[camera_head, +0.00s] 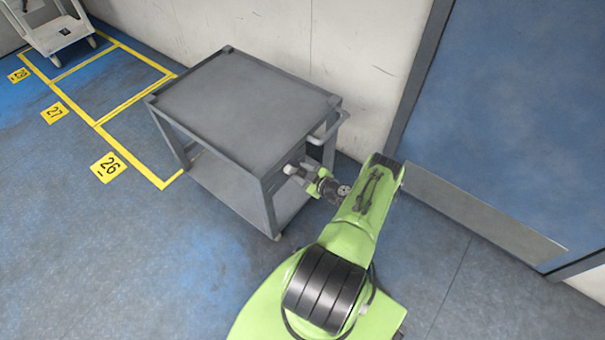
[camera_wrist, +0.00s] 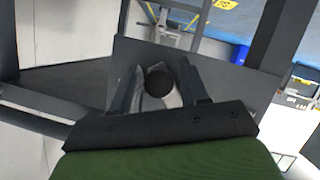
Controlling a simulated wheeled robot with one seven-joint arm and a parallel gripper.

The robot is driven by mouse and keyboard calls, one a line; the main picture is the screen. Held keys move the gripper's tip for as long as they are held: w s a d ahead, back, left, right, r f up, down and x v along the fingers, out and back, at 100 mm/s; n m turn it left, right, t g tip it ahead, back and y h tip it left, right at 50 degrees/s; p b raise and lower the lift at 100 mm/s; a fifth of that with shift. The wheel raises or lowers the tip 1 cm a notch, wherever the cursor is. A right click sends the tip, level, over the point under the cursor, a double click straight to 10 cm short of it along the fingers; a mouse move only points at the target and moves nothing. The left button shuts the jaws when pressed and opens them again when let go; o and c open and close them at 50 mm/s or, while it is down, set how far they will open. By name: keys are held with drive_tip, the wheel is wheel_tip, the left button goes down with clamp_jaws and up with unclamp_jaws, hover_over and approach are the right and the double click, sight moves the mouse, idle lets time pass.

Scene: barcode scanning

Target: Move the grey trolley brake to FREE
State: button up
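The grey trolley (camera_head: 245,95) stands against the wall in the head view, with a flat top, a lower shelf and a push handle (camera_head: 330,128) at its right end. My gripper (camera_head: 300,172) is at that right end, below the top. In the wrist view a round dark knob (camera_wrist: 158,80), seemingly the brake lever's end, lies between the two fingers of my gripper (camera_wrist: 160,75). The fingers look apart, with gaps beside the knob. A grey plate (camera_wrist: 240,80) is behind it. No FREE marking is legible, and the brake's setting cannot be told.
Yellow floor bays (camera_head: 120,105) with number signs lie to the left, and another trolley (camera_head: 52,28) stands at the far left. A blue door (camera_head: 510,120) is at the right. The floor in front of the grey trolley is clear.

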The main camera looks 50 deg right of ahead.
drive_tip(key=shift+o, duration=0.5)
drive_tip(key=shift+s, duration=0.15)
drive_tip(key=p+v, duration=0.5)
drive_tip(key=v, duration=1)
drive_tip(key=shift+s, duration=0.25)
drive_tip(key=shift+a, duration=0.15)
